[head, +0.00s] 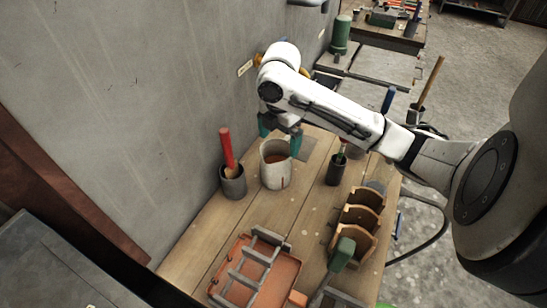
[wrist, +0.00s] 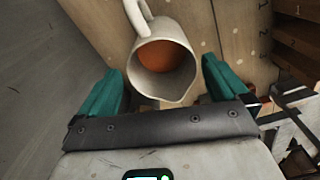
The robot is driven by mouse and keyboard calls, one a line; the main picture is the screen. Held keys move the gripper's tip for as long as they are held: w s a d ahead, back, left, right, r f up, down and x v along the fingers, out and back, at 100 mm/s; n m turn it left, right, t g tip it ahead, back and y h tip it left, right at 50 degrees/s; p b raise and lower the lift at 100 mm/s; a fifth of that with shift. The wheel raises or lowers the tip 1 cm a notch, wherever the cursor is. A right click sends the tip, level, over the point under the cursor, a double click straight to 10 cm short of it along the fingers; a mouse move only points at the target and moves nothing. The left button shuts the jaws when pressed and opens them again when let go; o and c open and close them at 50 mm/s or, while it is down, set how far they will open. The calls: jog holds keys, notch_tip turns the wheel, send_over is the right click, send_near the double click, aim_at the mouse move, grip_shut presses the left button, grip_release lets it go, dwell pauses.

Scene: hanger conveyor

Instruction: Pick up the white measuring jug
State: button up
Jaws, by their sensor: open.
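The white measuring jug (head: 274,171) stands upright on the wooden workbench near the wall, with something orange-brown inside. In the wrist view the jug (wrist: 162,62) is seen from above, with its handle at the top and its spout toward me. My gripper (head: 281,127) is just beyond and above the jug in the head view. In the wrist view its two teal fingers (wrist: 158,85) are apart, one on each side of the jug's lower rim. Nothing is held. I cannot tell whether a finger touches the jug.
A dark pot (head: 234,186) with a red-handled tool stands left of the jug. A dark cup (head: 336,170) stands to the right. A wooden organiser (head: 357,217) and an orange tray (head: 290,272) are nearer. The wall (head: 140,90) runs close along the left.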

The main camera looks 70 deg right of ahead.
aim_at(279, 159)
jog(key=shift+f+p, duration=0.35)
jog(key=shift+f, duration=4)
jog(key=shift+r, duration=0.1)
jog(key=c, duration=1.2)
